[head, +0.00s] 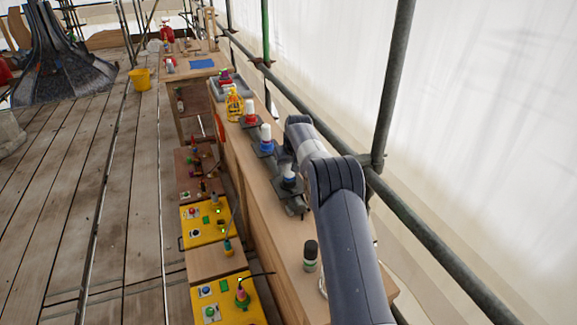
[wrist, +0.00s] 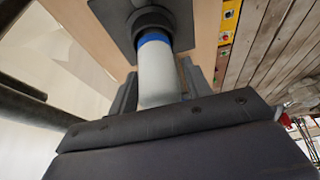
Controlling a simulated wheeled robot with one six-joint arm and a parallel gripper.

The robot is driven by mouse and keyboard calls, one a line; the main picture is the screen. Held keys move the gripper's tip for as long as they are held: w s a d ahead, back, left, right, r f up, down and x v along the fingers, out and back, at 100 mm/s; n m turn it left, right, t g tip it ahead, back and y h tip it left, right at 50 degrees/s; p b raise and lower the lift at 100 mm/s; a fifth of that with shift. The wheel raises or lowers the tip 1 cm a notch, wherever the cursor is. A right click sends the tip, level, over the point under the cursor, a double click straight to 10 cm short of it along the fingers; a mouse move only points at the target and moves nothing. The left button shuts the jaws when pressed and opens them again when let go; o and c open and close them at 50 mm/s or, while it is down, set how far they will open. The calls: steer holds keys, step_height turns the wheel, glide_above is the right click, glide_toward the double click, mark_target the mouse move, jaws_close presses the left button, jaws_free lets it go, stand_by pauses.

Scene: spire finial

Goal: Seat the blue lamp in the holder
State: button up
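The blue lamp (wrist: 157,72), a white cylinder with a blue band, stands in line with a round black collar, the holder (wrist: 152,20), on a dark square plate. The band lies close against the collar; how deep the lamp sits is hidden. The lamp also shows in the head view (head: 289,173), above a dark plate on the long bench. My gripper (wrist: 160,88) has one dark finger on each side of the white body, and both appear to touch it. In the head view my gripper (head: 296,196) is small and partly hidden by my arm.
Farther along the bench (head: 262,205) stand a white-topped unit with a blue base (head: 266,139), a red one (head: 250,112) and a yellow bottle (head: 234,104). A dark bottle (head: 310,256) stands nearer. Yellow control boxes (head: 205,222) lie left; a scaffold rail (head: 440,245) runs right.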

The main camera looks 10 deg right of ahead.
steer(key=shift+o, duration=0.7)
steer(key=shift+r, duration=0.25)
steer(key=b+v, duration=0.1)
steer(key=v, duration=1)
steer(key=shift+s+r+b, duration=0.2)
steer(key=shift+r+b, duration=0.15)
steer(key=shift+b, duration=0.05)
steer(key=shift+d, duration=0.1)
steer(key=p+x, duration=0.2)
steer(key=x, duration=1)
steer(key=shift+r, duration=1.25)
